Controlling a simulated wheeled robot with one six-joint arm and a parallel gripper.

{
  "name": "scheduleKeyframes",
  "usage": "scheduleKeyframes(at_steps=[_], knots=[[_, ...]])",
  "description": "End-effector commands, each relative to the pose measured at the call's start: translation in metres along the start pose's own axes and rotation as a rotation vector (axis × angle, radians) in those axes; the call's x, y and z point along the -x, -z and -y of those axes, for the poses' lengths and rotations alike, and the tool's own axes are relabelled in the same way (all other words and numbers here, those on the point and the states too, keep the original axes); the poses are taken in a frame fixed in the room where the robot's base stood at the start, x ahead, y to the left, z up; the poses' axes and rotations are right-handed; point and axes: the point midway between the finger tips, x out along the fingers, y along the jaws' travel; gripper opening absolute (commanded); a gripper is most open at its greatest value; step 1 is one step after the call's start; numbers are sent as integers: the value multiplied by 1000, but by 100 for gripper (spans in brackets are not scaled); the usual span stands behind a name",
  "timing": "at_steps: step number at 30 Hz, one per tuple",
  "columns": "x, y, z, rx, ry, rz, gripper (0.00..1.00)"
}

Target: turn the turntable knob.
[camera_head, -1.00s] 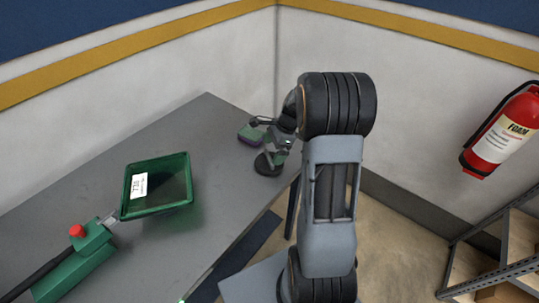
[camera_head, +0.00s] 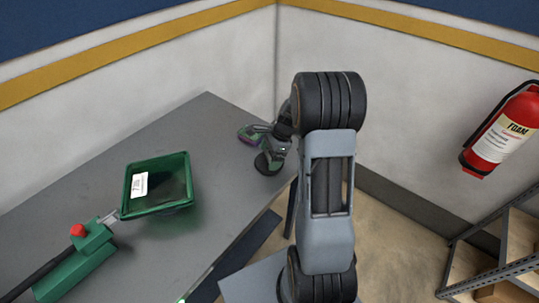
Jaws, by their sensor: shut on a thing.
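My gripper (camera_head: 258,132) is at the far right corner of the grey table, reaching down and left from my arm. It is small and partly hidden by my own wrist. Its fingers are at a small green and purple piece (camera_head: 246,139), the likely turntable knob, and are shut on it. I cannot make out the exact contact. A dark round disc (camera_head: 266,163) shows just below the gripper, near the table's right edge. I cannot tell whether the disc belongs to the turntable.
A green tray (camera_head: 127,205) with a white label stands on the grey table (camera_head: 205,120). Left of it is a green device (camera_head: 80,262) with a red button (camera_head: 77,231). Walls meet behind the table. A fire extinguisher (camera_head: 505,130) and a shelf (camera_head: 500,255) are on the right.

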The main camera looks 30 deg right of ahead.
Motion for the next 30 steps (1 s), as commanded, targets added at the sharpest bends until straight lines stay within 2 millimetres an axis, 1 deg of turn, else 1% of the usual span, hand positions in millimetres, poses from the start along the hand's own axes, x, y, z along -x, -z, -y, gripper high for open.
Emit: scheduleKeyframes(at_steps=[5, 11, 17, 30], knots=[[0, 0, 0, 7, -3, 0, 70], [0, 0, 0, 71, -31, 0, 70], [0, 0, 1, 210, -88, 0, 70], [0, -1, 3, 598, -248, 0, 70]])
